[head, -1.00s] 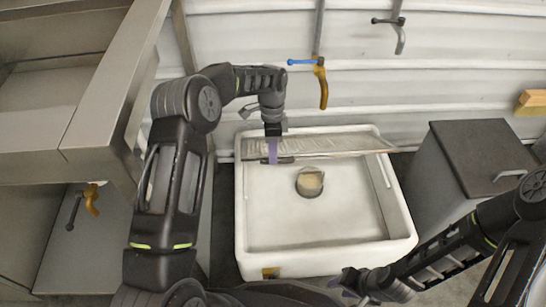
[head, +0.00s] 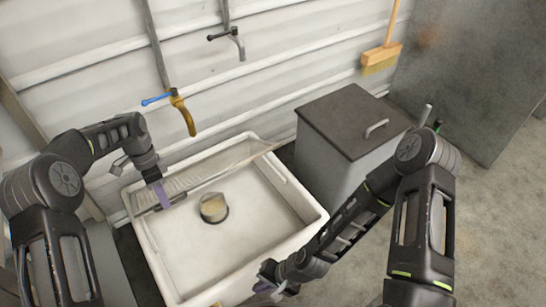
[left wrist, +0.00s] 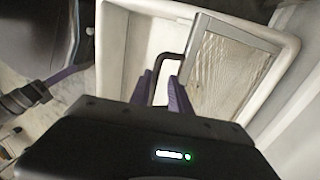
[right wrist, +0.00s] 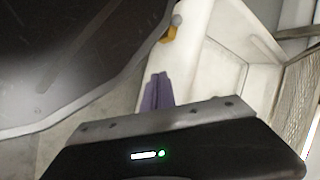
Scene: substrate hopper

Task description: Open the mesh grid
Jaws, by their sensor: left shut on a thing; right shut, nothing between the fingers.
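The mesh grid (head: 208,170) is a framed mesh panel along the back of a white basin (head: 298,196). It stands raised and tilted, clear of the basin floor, with the floor open in front of it. My left gripper (head: 161,194) is at its left part. In the left wrist view, the fingers (left wrist: 168,92) are shut on the dark handle (left wrist: 168,60) of the grid (left wrist: 230,72). My right gripper (head: 263,284) is at the basin's front edge, away from the grid. In the right wrist view, its fingers (right wrist: 157,92) are together and empty.
A round drain piece (head: 213,208) sits on the basin floor. A blue-handled tap (head: 180,108) and a grey tap (head: 234,42) are on the wall behind. A grey lidded bin (head: 345,125) stands right of the basin. A broom head (head: 381,58) hangs further right.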

